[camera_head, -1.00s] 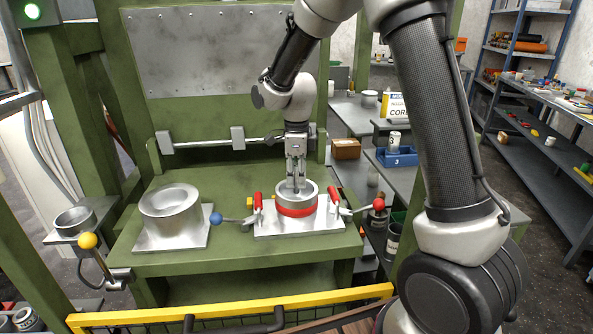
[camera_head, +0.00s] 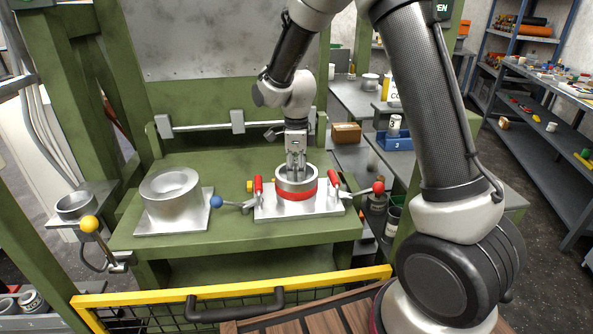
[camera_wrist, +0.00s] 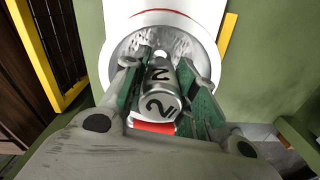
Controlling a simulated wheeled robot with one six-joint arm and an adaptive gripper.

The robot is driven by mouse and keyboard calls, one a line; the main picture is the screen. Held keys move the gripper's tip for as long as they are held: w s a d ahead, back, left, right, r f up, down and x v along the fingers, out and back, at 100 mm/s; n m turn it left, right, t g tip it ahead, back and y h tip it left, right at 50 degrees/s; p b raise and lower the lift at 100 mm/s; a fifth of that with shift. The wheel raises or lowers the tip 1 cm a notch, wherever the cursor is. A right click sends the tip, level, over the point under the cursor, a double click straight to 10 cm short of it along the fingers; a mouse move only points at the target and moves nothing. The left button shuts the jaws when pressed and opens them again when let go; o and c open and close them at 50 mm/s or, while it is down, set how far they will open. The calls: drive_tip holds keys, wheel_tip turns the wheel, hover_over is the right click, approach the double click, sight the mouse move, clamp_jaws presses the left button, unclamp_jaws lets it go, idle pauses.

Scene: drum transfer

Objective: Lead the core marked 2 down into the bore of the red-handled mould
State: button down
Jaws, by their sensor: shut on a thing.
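The red-handled mould (camera_head: 296,188) is a metal ring with a red band, standing on a metal plate (camera_head: 270,211) on the green press bed. Red handles stand on both sides of it. My gripper (camera_head: 296,168) points down over its open top, fingertips at about rim height. In the wrist view, my gripper (camera_wrist: 165,95) is shut on the core marked 2 (camera_wrist: 160,85), a metal cylinder with black numerals. The mould's white-lit rim (camera_wrist: 165,15) shows beyond the core. The core's lower end is over or inside the bore; its depth is hidden.
A wide metal ring (camera_head: 170,195) on its own plate stands left on the bed. Levers with a blue knob (camera_head: 216,202) and a red knob (camera_head: 378,187) flank the mould. A yellow rail (camera_head: 240,287) runs in front. A blue bin (camera_head: 394,141) stands behind right.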

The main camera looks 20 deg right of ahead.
sight(296, 181)
drive_tip(key=shift+f, duration=0.3)
drive_tip(key=shift+f, duration=1.55)
drive_tip(key=c, duration=1.1)
unclamp_jaws()
drive_tip(key=shift+o, duration=0.2)
wheel_tip(296, 181, up, 12)
drive_tip(key=shift+f, duration=0.1)
